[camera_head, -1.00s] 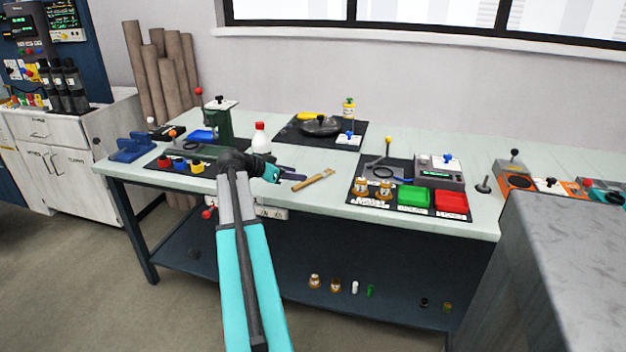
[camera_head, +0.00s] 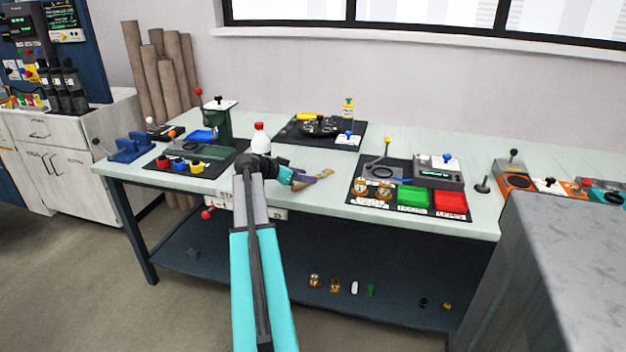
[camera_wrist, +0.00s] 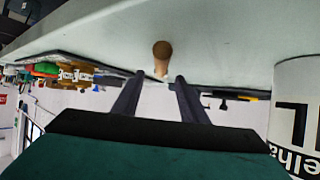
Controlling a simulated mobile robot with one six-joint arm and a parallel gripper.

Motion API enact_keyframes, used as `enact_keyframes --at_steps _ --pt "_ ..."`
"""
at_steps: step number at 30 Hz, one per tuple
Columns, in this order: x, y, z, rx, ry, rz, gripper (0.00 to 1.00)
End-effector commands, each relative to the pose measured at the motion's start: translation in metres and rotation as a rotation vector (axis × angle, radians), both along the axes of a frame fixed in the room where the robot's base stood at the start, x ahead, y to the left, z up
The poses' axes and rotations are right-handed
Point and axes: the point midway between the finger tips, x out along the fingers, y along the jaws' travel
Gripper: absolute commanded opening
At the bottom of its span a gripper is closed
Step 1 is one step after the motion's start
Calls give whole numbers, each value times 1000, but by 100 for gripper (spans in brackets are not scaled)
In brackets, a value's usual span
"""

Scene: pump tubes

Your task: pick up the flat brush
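The flat brush (camera_head: 326,172) lies on the pale green workbench, right of the white bottle with the red cap. In the head view my gripper (camera_head: 304,180) is low over the bench at the brush and hides part of it. In the wrist view a brown rounded end of the brush (camera_wrist: 162,52) shows just beyond and between my two dark fingers (camera_wrist: 160,80). The fingers are apart, with a gap between them. I cannot tell whether they touch the brush.
The white bottle (camera_head: 260,140) stands close behind my arm. A black mat with green (camera_head: 413,197) and red (camera_head: 450,202) trays is to the right. A yellow-capped cup (camera_head: 197,167) and others stand left. A grey block (camera_head: 565,270) is at the right front.

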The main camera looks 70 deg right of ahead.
Motion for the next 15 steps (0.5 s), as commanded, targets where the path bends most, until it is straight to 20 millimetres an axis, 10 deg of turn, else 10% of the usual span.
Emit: enact_keyframes --at_steps 15 --pt "-11 -21 -14 0 0 1 39"
